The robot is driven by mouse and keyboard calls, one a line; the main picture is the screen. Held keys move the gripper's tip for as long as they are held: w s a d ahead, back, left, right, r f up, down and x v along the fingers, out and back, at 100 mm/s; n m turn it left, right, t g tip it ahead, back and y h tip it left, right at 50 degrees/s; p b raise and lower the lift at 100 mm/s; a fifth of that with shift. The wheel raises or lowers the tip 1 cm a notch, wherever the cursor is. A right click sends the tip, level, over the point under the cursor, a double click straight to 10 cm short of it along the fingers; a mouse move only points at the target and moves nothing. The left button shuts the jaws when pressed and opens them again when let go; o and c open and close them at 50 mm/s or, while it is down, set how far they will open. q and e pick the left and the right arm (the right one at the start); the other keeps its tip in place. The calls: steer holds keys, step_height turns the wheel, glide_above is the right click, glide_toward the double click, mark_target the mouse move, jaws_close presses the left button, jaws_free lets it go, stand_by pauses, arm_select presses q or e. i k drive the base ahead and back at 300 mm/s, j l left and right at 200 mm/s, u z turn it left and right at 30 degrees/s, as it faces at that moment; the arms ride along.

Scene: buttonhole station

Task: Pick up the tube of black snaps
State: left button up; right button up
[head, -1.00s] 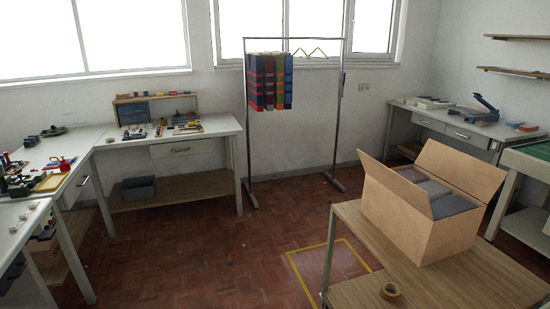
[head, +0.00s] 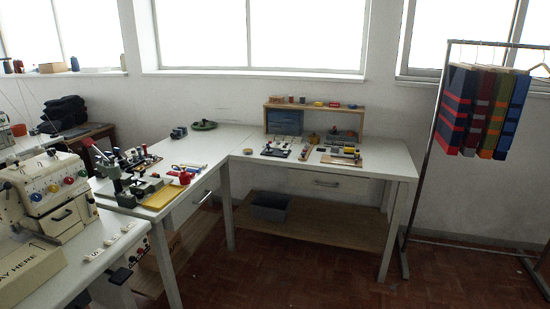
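I cannot make out the tube of black snaps for certain; the small items are too tiny at this distance. Several small tools and parts lie on the white back table (head: 390,168), in front of and under a small wooden rack (head: 361,125). Small coloured pots or rolls stand on the rack's top board. More small items lie on the left table (head: 225,138), around a hand press (head: 112,172) with a red knob and beside a yellow mat (head: 163,197). Neither of my grippers is in view.
A cream sewing machine (head: 48,190) stands at the left front. A grey bin (head: 270,206) sits on the wooden shelf under the back table. A garment rail with striped textiles (head: 483,110) stands at the right. The red-brown floor (head: 330,285) in front is clear.

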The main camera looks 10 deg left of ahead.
mark_target(121, 157)
steer(key=i+u, duration=0.85)
steer(key=i, duration=0.15)
steer(key=i+l+u, duration=0.3)
steer(key=i+u, duration=0.15)
steer(key=i+l+u, duration=0.45)
